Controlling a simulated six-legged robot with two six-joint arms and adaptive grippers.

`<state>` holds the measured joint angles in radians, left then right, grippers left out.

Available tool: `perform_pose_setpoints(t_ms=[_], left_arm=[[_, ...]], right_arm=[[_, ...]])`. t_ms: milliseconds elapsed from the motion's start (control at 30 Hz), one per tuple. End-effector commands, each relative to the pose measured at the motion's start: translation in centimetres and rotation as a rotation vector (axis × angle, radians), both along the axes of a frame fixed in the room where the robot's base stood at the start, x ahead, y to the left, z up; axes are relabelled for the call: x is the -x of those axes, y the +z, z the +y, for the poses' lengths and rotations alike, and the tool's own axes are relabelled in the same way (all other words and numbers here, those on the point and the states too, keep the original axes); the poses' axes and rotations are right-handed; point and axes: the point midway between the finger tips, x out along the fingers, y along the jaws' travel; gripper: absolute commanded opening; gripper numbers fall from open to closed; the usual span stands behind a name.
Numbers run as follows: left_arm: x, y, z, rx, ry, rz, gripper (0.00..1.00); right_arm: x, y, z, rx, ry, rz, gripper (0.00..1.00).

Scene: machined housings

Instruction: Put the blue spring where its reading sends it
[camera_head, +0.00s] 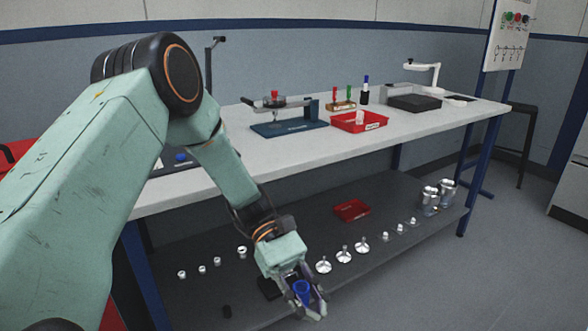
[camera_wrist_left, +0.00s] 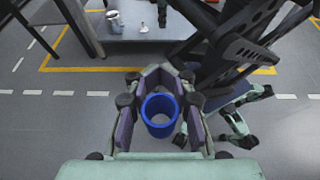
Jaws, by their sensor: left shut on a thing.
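The blue spring (camera_head: 302,288) is a short blue hollow cylinder held between the fingers of my left gripper (camera_head: 308,298). In the left wrist view the blue spring (camera_wrist_left: 160,128) shows as an open ring, with the finger pads of my left gripper (camera_wrist_left: 160,112) closed on both sides of it. In the head view the gripper is low, in front of the bench's lower shelf (camera_head: 400,195). A red tray (camera_head: 360,121) stands on the bench top, and another red tray (camera_head: 352,210) lies on the lower shelf. No reading is legible. My right gripper is not in view.
A blue-based device (camera_head: 290,128) with a lever stands on the bench top (camera_head: 230,170). A dark flat plate with a lamp (camera_head: 415,102) is farther right. Small metal parts (camera_head: 343,255) and large cylinders (camera_head: 430,200) stand on the lower shelf. Open floor lies at right.

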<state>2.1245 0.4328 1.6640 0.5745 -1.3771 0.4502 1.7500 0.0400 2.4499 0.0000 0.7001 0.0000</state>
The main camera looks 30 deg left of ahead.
Motion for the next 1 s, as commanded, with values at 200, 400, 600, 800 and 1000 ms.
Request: perform_pose_setpoints(t_ms=[200, 400, 600, 800, 1000], left_arm=[[-1.9, 0.2, -1.1, 0.012, 0.463, 0.004, 0.00], [-3.0, -0.9, -0.8, 0.011, 0.814, 0.009, 0.00], [-3.2, -2.1, -0.3, 0.001, 0.990, 0.004, 0.00], [-3.2, -2.6, -0.1, -0.002, 1.052, -0.001, 0.00], [-3.3, -2.7, 0.0, -0.004, 1.065, -0.003, 0.00]], right_arm=[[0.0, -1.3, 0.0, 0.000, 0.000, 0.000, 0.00], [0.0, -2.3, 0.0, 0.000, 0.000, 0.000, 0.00], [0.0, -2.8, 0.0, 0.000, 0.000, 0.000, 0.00], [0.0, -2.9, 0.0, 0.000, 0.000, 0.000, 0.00], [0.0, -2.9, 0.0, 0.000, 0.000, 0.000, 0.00]])
